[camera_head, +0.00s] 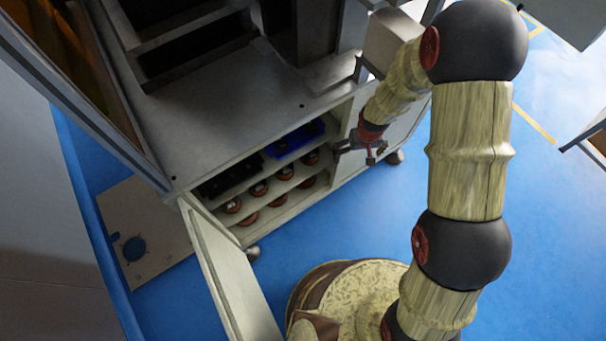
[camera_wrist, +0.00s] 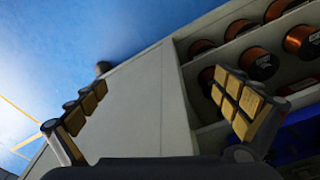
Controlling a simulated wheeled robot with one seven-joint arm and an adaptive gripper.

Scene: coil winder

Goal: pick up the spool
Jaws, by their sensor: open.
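Several copper-coloured spools lie on the shelves of the open cabinet. In the head view one spool (camera_head: 259,188) is on the middle shelf, with others beside it and more on the shelf below. In the wrist view a spool (camera_wrist: 259,64) shows at the upper right, with others around it. Which one is meant I cannot tell. My gripper (camera_head: 360,150) is at the right end of the cabinet opening, to the right of the spools. In the wrist view my gripper (camera_wrist: 165,115) is open with its padded fingers wide apart and nothing between them.
The cabinet (camera_head: 222,125) has an open door (camera_head: 228,265) swung out at its left front. A blue bin (camera_head: 292,142) sits on the upper shelf. A pale panel (camera_wrist: 150,100) lies between my fingers' view and the shelves. Blue floor (camera_head: 340,225) is clear in front.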

